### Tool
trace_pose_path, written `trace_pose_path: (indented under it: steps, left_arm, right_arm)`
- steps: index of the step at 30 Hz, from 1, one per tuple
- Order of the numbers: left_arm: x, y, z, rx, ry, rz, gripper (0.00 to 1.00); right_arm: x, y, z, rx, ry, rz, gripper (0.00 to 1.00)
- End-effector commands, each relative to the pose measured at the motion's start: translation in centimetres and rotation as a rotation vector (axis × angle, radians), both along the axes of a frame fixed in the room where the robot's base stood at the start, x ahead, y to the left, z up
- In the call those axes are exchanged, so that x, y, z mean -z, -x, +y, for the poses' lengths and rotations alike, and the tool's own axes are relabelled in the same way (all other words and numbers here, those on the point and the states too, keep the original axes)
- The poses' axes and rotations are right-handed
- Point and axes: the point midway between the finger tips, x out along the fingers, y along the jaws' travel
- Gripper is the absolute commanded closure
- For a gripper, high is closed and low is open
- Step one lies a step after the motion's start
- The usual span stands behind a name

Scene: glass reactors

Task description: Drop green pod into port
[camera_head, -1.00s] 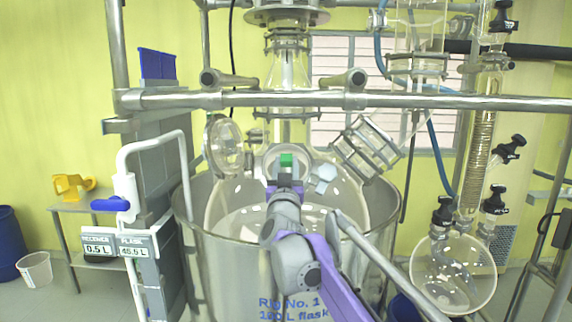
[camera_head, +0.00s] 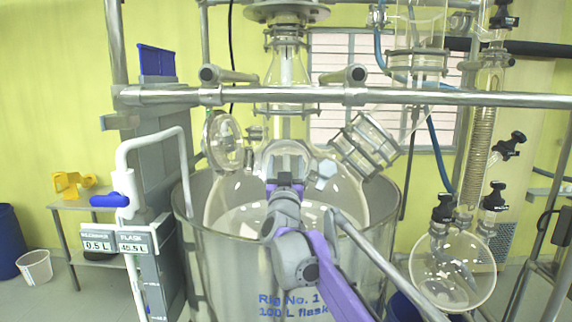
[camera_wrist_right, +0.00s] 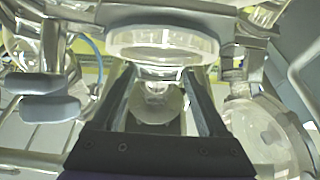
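My right gripper (camera_head: 286,172) is raised in front of the middle neck of the large glass flask (camera_head: 235,200). In the right wrist view its two fingers (camera_wrist_right: 160,95) stand apart with no pod between them, so it is open. Beyond the fingers, that view shows a clear round glass rim (camera_wrist_right: 165,45) and a round glass opening; I cannot tell which is the port. The green pod is not visible in either current view. My left gripper is not in view.
A steel vessel (camera_head: 225,265) surrounds the flask. A horizontal metal bar (camera_head: 430,97) crosses above my gripper. Glass side ports stand left (camera_head: 225,143) and right (camera_head: 365,145) of it. A white bent pipe (camera_head: 150,143) and display labels (camera_head: 116,243) are at left.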

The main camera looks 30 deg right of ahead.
Motion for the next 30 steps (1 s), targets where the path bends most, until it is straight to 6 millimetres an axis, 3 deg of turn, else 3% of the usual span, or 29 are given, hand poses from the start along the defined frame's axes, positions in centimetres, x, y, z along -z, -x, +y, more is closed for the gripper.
trace_pose_path:
  steps: [10,21,30]
  left_arm:
    - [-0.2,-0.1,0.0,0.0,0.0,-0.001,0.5]
    - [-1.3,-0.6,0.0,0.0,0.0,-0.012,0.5]
    - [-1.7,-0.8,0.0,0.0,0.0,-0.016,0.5]
  right_arm:
    - [-0.9,0.0,0.0,0.0,0.0,0.0,0.24]
    - [-7.8,0.0,0.0,0.0,0.001,-0.001,0.24]
    - [-10.1,0.0,0.0,0.0,0.0,0.0,0.24]
